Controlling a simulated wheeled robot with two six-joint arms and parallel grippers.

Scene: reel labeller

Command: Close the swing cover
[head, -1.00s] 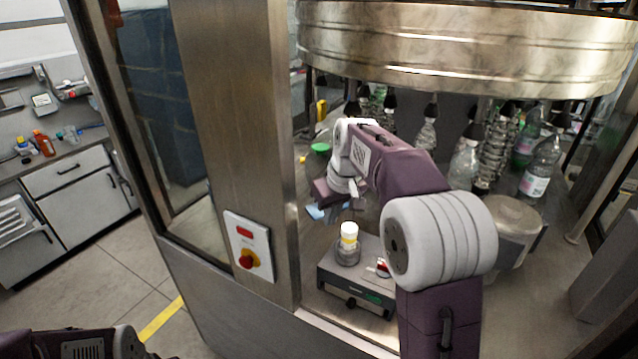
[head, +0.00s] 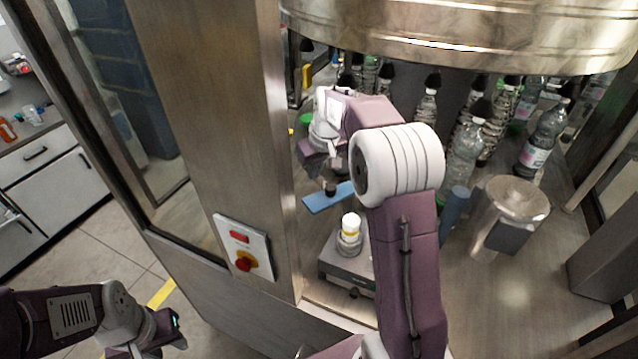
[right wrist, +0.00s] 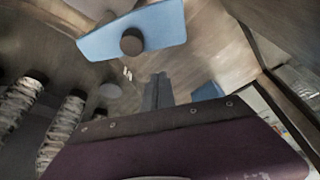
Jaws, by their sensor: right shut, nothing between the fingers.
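A light-blue flat plate with a dark round knob, which looks like the swing cover (head: 318,203), sits inside the machine beyond the small bench unit. It also shows at the top of the right wrist view (right wrist: 150,27), with its knob facing the camera. My right gripper (right wrist: 158,88) is shut and empty, its fingers apart from the plate in the picture. In the head view my right arm reaches into the machine, and its wrist is just behind the plate. The plate's hinge cannot be made out. My left gripper (head: 172,335) is at the lower left, outside the machine; its jaws are unclear.
A steel post (head: 225,130) with a red switch panel (head: 243,246) is left of my right arm.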

